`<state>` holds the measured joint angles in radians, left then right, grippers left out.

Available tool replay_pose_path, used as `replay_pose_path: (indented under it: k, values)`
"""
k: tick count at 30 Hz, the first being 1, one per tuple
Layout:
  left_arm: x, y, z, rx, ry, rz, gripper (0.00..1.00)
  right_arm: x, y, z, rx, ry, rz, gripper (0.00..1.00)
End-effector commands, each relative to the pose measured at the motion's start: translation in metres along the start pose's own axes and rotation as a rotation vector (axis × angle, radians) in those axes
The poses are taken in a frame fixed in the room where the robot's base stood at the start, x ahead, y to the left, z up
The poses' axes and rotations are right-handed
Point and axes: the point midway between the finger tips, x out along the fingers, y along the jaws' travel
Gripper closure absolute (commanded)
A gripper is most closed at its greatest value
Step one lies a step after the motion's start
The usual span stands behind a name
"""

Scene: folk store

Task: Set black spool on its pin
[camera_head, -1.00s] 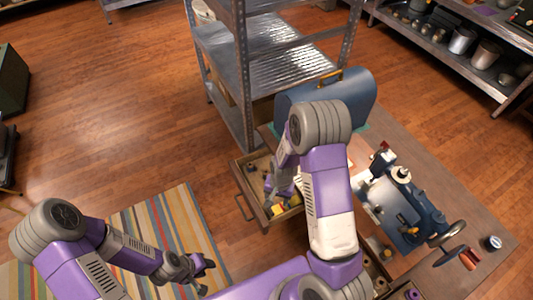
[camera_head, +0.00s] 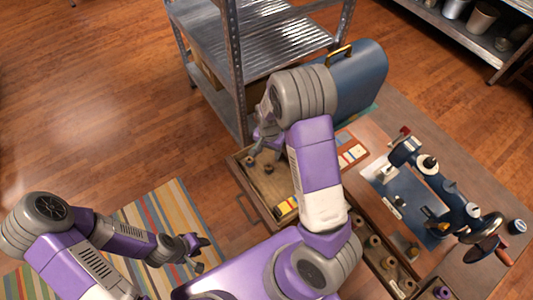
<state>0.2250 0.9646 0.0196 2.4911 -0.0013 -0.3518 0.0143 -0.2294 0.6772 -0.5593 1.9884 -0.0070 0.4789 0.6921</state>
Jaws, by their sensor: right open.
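The sewing machine (camera_head: 440,200), dark blue, stands on the table at the right. A pale round part sits on its top, and I cannot make out a spool pin. A small dark piece (camera_head: 250,161) that may be the black spool lies in the open drawer (camera_head: 238,181), though it is too small to be sure. My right gripper (camera_head: 264,139) is over the far end of this drawer, open and partly hidden by my arm. My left gripper (camera_head: 203,253) is open and empty above the striped rug, away from the table.
A blue case (camera_head: 355,85) stands at the table's back beside the metal shelf (camera_head: 237,75). Spools lie in a tray (camera_head: 365,222) along the front.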

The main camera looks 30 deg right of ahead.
Motion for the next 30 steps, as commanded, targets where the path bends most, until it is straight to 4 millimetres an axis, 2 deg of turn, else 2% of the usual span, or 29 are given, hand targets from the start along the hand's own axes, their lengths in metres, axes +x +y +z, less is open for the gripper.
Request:
replay_pose_path:
  k: [2,14,30]
  values:
    - [0.011,-0.004,-0.001,0.000,0.000,0.000,0.62,0.012,0.000,0.000,0.000,0.000,0.000,0.41]
    - [0.025,-0.009,-0.002,0.000,0.001,0.000,0.62,0.028,0.000,0.000,-0.001,0.000,0.000,0.41]
    - [0.072,-0.027,-0.004,0.000,0.001,0.000,0.62,0.082,0.000,0.000,0.000,0.000,0.000,0.41]
